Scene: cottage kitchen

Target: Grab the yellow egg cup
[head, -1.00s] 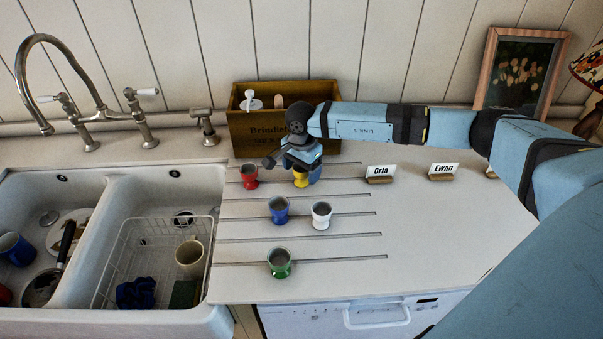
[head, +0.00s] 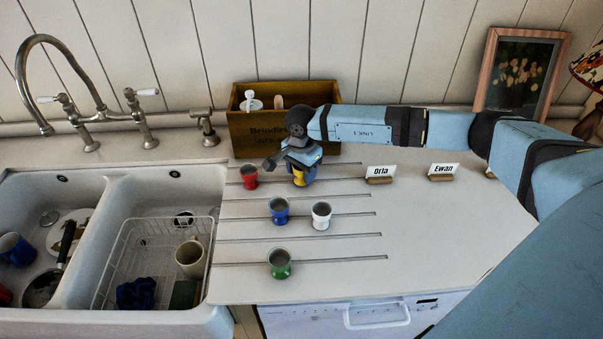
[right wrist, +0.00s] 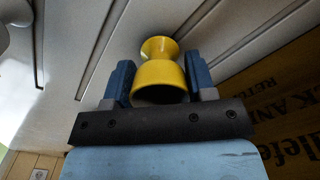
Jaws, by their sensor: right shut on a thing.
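The yellow egg cup (head: 299,178) stands on the grooved worktop (head: 345,240) in front of the wooden box, mostly hidden by my right gripper (head: 301,170). In the right wrist view the yellow egg cup (right wrist: 160,75) sits between the two blue fingers of my right gripper (right wrist: 159,80), which is shut on it. Its narrow waist and flared foot show beyond the fingertips. I cannot tell whether it is touching the worktop. My left gripper is not in view.
A red egg cup (head: 249,177) stands close left of the gripper. Blue (head: 279,212), white (head: 321,215) and green (head: 279,264) egg cups stand nearer. The wooden box (head: 240,130) is behind. Name cards Orla (head: 380,173) and Ewan (head: 442,171) stand right.

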